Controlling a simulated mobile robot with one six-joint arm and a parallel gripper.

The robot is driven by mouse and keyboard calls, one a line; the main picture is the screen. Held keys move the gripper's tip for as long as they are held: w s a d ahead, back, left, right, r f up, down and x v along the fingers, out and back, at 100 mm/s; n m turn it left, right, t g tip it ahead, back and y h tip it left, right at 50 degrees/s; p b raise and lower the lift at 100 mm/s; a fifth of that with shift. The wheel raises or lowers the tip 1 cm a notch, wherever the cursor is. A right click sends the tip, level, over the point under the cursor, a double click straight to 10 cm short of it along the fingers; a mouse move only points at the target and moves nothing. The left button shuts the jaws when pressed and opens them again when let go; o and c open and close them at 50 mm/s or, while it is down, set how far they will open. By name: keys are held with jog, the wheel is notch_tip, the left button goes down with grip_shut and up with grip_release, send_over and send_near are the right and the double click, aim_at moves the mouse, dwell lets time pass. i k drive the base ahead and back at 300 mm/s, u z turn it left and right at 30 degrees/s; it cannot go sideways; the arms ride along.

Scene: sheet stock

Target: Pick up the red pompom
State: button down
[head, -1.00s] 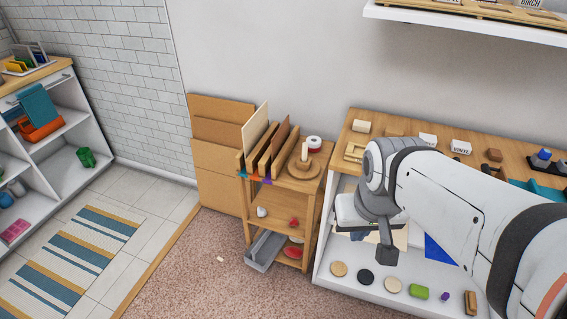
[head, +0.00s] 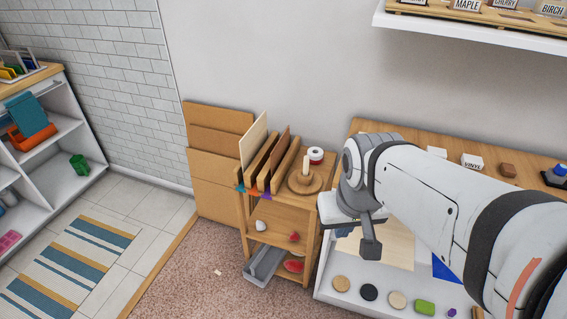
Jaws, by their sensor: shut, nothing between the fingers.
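A small red thing (head: 294,236), which looks like the red pompom, sits on the middle shelf of the wooden rack (head: 313,215), near its right front. It is too small to make out its texture. A flatter red thing (head: 293,266) lies on the shelf below. My gripper (head: 371,250) hangs to the right of the rack, in front of the white-framed bench. It is shut and holds nothing. It is apart from both red things.
A whitish lump (head: 260,225) shares the middle shelf. A grey tray (head: 265,264) stands at the rack's lower left. Upright sheets and a wooden spindle (head: 305,182) top the rack. The bench (head: 340,135) stands close on the right. Carpet in front is mostly clear.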

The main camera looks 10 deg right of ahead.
aim_at(294, 236)
jog(key=z, duration=0.25)
jog(key=i, duration=0.2)
jog(key=z, duration=1.3)
jog(key=k, duration=1.55)
jog(key=u, duration=1.7)
jog(key=i, duration=1)
